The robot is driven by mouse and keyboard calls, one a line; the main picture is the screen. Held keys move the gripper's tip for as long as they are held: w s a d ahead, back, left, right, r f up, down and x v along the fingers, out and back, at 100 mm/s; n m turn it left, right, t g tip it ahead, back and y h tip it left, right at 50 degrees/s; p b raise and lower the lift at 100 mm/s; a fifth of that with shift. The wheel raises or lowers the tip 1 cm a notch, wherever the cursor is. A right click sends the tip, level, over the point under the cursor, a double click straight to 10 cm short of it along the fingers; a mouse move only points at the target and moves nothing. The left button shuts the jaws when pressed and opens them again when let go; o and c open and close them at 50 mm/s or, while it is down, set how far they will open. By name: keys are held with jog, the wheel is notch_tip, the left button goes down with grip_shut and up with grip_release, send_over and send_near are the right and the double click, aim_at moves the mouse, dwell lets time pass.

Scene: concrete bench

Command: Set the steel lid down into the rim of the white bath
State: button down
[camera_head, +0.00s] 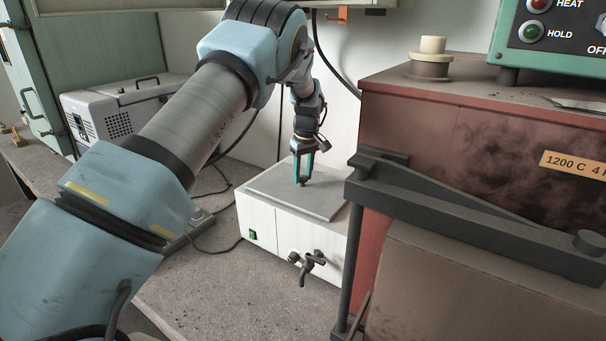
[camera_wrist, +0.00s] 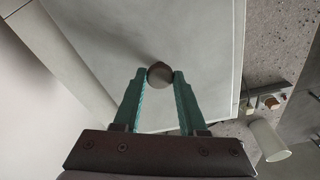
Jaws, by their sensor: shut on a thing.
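The steel lid (camera_head: 275,192) is a flat grey plate with a dark round knob; it fills the upper middle of the wrist view (camera_wrist: 110,22). My gripper (camera_head: 303,172) points down over it, its green fingers shut on the knob (camera_wrist: 160,74). The white bath (camera_head: 268,225) is a box on the bench, with a green switch and a tap on its front. The lid lies over the bath's top, roughly level. A pale rim strip shows along its right side in the wrist view. I cannot tell whether the lid is seated or slightly above the rim.
A red furnace (camera_head: 430,120) with a dark hinged arm (camera_head: 450,205) stands close to the right of the bath. A white vented box (camera_head: 115,112) is at the back left. Cables lie on the concrete bench (camera_head: 230,300). The wall is close behind the bath.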

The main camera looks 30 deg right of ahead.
aim_at(302, 176)
jog(key=shift+c, duration=1.9)
grip_release()
jog(key=shift+o, duration=0.3)
jog(key=o, duration=0.3)
jog(key=shift+r+p, duration=1.2)
jog(key=shift+r, duration=3.3)
